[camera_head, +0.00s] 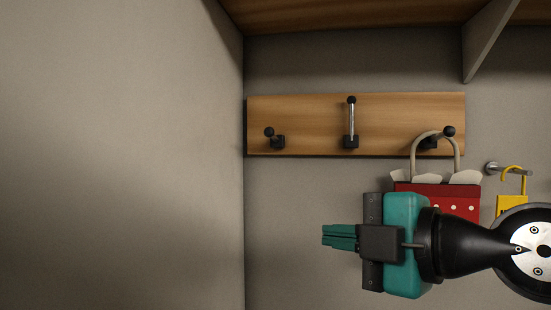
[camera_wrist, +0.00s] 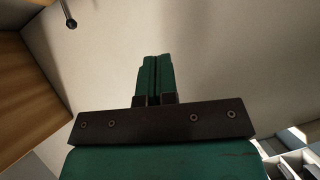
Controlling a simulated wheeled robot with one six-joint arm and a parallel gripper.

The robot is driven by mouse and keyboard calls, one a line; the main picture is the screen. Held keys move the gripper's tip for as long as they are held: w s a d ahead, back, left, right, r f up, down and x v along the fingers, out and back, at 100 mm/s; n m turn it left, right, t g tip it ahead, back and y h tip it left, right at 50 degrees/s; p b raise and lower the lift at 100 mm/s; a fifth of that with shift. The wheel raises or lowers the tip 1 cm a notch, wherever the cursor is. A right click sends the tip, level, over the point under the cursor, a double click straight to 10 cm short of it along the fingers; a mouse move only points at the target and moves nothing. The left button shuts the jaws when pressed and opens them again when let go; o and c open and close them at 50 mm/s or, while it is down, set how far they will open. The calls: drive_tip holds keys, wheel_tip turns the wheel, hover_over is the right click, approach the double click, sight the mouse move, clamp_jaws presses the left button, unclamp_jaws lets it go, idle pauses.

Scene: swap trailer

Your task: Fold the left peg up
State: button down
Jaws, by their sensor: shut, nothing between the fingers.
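The left peg (camera_head: 274,138) is black with a ball tip and sticks out, folded down, at the left end of a wooden board (camera_head: 310,115) on the wall. The middle peg (camera_head: 351,122) stands upright, its shaft silvery with a black ball on top. The right peg (camera_head: 437,138) is folded out and a bag handle hangs on it. My gripper (camera_head: 325,236) is shut and empty, pointing left, below the board and right of the left peg. In the wrist view its green fingers (camera_wrist: 155,78) are together. A dark ball-tipped rod (camera_wrist: 70,20) shows there at the top left; I cannot tell which peg it is.
A red bag (camera_head: 438,198) with white dots hangs from the right peg, close above my gripper. A yellow padlock-like item (camera_head: 511,206) hangs on a metal hook at the right. A side wall (camera_head: 120,160) stands left of the board. A wooden shelf (camera_head: 350,12) is above.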

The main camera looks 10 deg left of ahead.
sight(275, 138)
wheel_tip(275, 138, up, 8)
drive_tip(key=w+a+n+t+y, duration=0.1)
drive_tip(key=n+t+y, duration=0.2)
drive_tip(key=n, duration=0.3)
drive_tip(key=shift+w+a, duration=0.2)
drive_tip(key=shift+a, duration=0.15)
drive_tip(key=p+x, duration=0.3)
drive_tip(key=x, duration=0.1)
drive_tip(key=w+d+p+x, duration=0.1)
drive_tip(key=p+x, duration=0.3)
drive_tip(key=w+r+p+x, duration=0.1)
drive_tip(key=p+x, duration=0.3)
drive_tip(key=shift+w, duration=0.25)
drive_tip(key=shift+r+b, duration=0.1)
drive_tip(key=shift+b, duration=0.45)
